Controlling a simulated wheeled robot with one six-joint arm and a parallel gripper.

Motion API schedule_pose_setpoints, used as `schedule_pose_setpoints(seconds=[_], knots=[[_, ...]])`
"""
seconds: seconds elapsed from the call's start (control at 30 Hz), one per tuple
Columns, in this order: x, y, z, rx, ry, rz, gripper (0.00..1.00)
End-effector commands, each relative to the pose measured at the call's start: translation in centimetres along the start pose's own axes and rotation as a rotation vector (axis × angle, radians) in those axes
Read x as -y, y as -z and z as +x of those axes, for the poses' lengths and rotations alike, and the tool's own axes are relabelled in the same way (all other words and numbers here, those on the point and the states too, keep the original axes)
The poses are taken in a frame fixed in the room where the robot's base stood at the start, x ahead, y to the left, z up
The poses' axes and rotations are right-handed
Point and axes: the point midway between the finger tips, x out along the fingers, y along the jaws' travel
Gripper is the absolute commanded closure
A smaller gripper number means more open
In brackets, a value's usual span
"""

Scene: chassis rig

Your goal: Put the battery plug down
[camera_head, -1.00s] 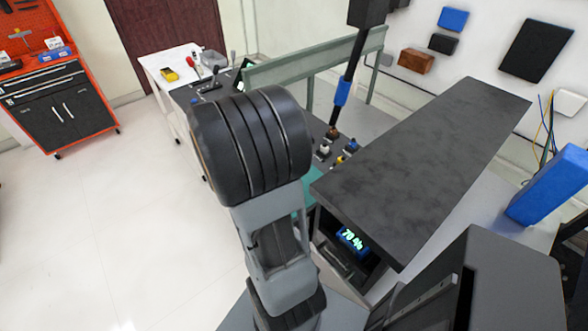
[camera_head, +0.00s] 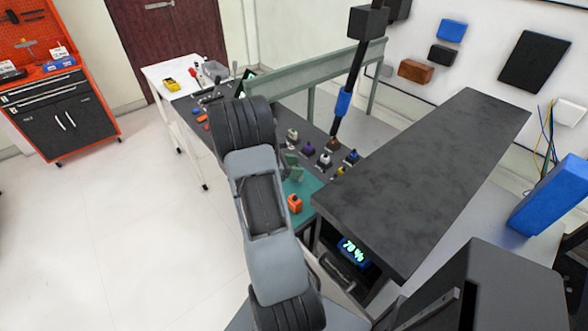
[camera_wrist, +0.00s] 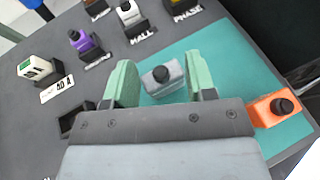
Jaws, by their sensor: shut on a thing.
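My gripper (camera_wrist: 161,80) has pale green fingers, shut on a grey plug (camera_wrist: 170,87) with a black round knob on top. The plug is upright, over the teal mat (camera_wrist: 222,60); whether its base touches the mat I cannot tell. No label on it is readable, so I cannot confirm that it is the battery plug. An orange plug (camera_wrist: 271,108) with a black knob stands on the mat to the right of the gripper; it also shows in the head view (camera_head: 295,204). In the head view the green fingers (camera_head: 293,167) are partly hidden by my arm.
A purple plug (camera_wrist: 86,42), a white plug (camera_wrist: 130,14) and a pale green-white plug (camera_wrist: 38,68) stand in black holders behind the mat. An empty-looking black holder (camera_wrist: 76,121) is left of the gripper. A dark raised slab (camera_head: 420,180) stands right of the mat.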

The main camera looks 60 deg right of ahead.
Motion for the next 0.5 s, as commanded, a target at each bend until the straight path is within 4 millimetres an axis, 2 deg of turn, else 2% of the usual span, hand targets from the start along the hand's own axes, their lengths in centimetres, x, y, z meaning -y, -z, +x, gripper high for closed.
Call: schedule_pose_setpoints(seconds=[0.13,0.5], knots=[[-0.03,1.03,0.40,0.000,-0.001,0.000,0.73],[-0.02,1.37,0.53,0.000,-0.001,0.000,0.73]])
